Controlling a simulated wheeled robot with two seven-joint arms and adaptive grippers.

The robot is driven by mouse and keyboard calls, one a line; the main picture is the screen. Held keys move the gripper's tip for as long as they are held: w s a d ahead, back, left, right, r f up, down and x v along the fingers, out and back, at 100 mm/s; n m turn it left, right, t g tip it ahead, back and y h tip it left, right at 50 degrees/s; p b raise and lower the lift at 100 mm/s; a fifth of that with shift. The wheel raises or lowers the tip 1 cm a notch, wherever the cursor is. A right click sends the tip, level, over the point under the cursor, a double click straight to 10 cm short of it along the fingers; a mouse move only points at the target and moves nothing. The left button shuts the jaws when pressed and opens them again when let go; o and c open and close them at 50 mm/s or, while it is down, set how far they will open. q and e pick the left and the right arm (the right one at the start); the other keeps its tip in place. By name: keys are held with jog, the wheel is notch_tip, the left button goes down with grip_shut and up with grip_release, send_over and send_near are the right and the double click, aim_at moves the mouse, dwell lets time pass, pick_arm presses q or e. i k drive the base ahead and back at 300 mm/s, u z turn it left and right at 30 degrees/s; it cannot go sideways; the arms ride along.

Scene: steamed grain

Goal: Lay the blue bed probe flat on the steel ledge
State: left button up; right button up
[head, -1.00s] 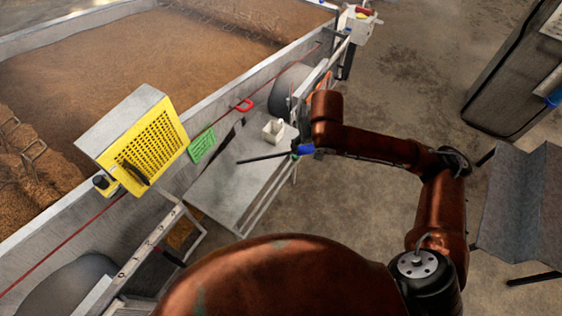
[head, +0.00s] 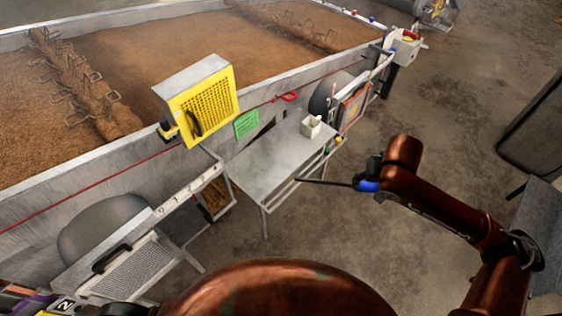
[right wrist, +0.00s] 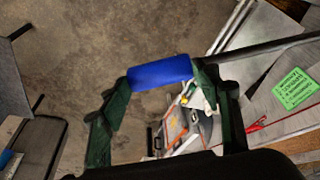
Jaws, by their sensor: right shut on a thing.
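The blue bed probe has a blue handle (head: 367,186) and a long dark rod. My right gripper (head: 368,178) is shut on the handle, to the right of the steel ledge (head: 265,160). The rod points left and looks roughly level; its tip lies in the picture at the ledge's front edge. I cannot tell how high it is above the ledge. In the right wrist view the blue handle (right wrist: 160,72) lies across between the fingers, and the rod runs off to the right over the ledge area. My left gripper is not in view.
A white holder (head: 311,126) stands at the ledge's far right end; the rest of the ledge top is clear. A green card (head: 246,123) and a yellow grille box (head: 203,105) are on the trough wall behind. Open floor lies right of the ledge.

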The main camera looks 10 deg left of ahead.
aim_at(273, 181)
jog(key=u, duration=1.1)
jog(key=i, duration=0.95)
jog(key=z, duration=0.05)
